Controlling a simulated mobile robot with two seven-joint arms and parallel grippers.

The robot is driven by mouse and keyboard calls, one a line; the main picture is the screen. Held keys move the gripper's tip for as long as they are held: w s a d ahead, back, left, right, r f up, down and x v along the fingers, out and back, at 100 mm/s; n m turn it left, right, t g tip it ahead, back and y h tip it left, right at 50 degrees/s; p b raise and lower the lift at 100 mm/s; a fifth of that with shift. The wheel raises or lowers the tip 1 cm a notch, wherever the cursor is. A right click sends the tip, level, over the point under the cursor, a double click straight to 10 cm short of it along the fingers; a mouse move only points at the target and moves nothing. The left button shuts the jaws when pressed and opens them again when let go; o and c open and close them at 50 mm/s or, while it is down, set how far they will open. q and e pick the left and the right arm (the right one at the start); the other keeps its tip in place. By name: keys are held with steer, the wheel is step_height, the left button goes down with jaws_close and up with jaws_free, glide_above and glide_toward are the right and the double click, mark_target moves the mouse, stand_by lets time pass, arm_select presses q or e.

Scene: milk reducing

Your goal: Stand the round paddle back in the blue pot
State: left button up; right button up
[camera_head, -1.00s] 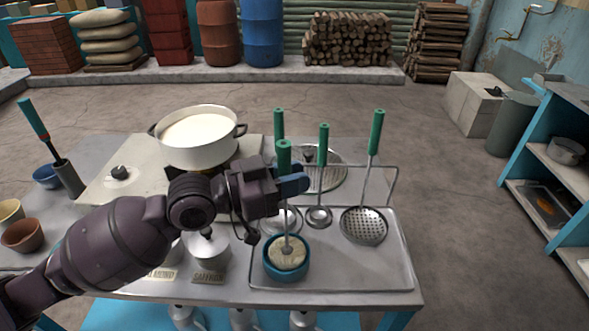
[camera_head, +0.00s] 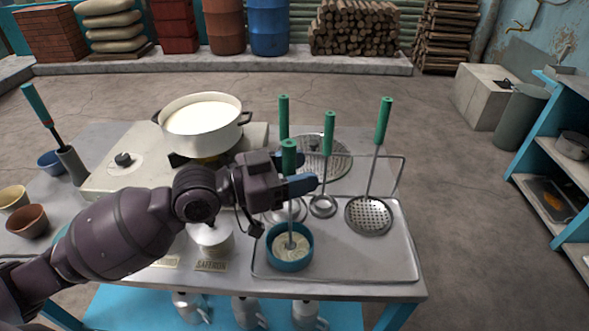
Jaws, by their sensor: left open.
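The round paddle (camera_head: 290,213) has a green handle and stands upright, with its lower end inside the small blue pot (camera_head: 290,262). The blue pot sits at the front left of the metal tray (camera_head: 375,268). My left gripper (camera_head: 300,185) is at the paddle's shaft, just below the green handle, with its blue fingertips pointing right. The fingers are open; part of the shaft and handle is overlapped by them, and I cannot tell whether they touch it. My right gripper is not in view.
A skimmer (camera_head: 369,215) and a ladle (camera_head: 323,205) stand on the tray's rack (camera_head: 400,175), close right of my gripper. A white pot of milk (camera_head: 203,125) sits on the stove behind my arm. A saffron tin (camera_head: 211,242) stands left of the blue pot.

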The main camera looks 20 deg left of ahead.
arm_select(q)
steer(key=shift+a, duration=0.1)
steer(key=b+v, duration=0.1)
steer(key=v, duration=0.9)
steer(key=shift+s+a, duration=0.2)
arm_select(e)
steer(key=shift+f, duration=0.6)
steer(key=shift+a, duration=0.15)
arm_select(q)
steer(key=p+v, duration=0.2)
steer(key=v, duration=0.7)
steer(key=shift+p, duration=0.35)
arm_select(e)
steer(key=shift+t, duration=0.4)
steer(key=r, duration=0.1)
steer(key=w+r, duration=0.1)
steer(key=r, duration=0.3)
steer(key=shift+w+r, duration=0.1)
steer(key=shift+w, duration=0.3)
